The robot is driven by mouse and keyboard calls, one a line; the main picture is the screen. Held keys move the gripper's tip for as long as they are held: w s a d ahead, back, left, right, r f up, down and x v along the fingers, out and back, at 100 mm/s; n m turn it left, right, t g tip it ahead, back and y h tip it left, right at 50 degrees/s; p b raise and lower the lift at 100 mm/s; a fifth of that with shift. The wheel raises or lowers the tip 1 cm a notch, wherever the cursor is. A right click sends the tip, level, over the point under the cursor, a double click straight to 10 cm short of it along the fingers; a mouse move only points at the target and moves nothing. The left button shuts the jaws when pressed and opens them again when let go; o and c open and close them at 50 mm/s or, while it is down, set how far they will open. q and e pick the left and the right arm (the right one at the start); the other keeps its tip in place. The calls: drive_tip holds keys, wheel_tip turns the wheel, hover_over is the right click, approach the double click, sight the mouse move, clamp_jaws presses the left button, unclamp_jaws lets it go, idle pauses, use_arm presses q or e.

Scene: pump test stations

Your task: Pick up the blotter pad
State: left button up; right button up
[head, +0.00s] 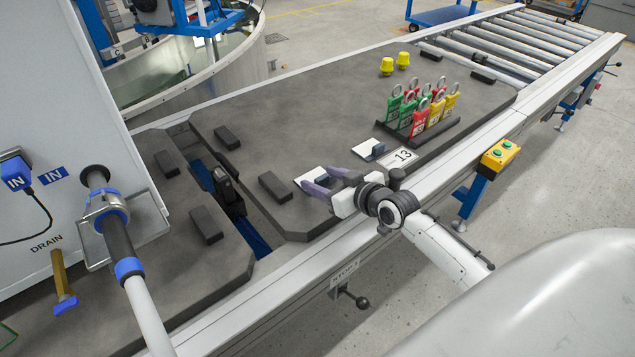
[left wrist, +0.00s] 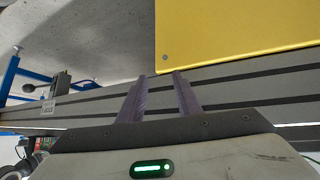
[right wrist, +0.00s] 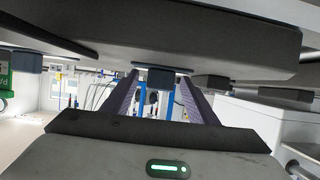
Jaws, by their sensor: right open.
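A white blotter pad (head: 308,175) lies on the dark table top, partly covered by the purple fingers of my right gripper (head: 318,181). The gripper is open, with its fingers reaching over the pad from the right. In the right wrist view, which looks upside down, a small dark blue-grey block (right wrist: 160,77) shows between the open fingertips (right wrist: 159,82); I cannot tell whether it is the pad's grip.
A pale rail (head: 290,280) edges the table. A yellow panel (left wrist: 235,35) shows near the left gripper.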

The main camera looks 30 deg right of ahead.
drive_tip(key=shift+r, duration=0.1)
drive_tip(key=c, duration=1.1)
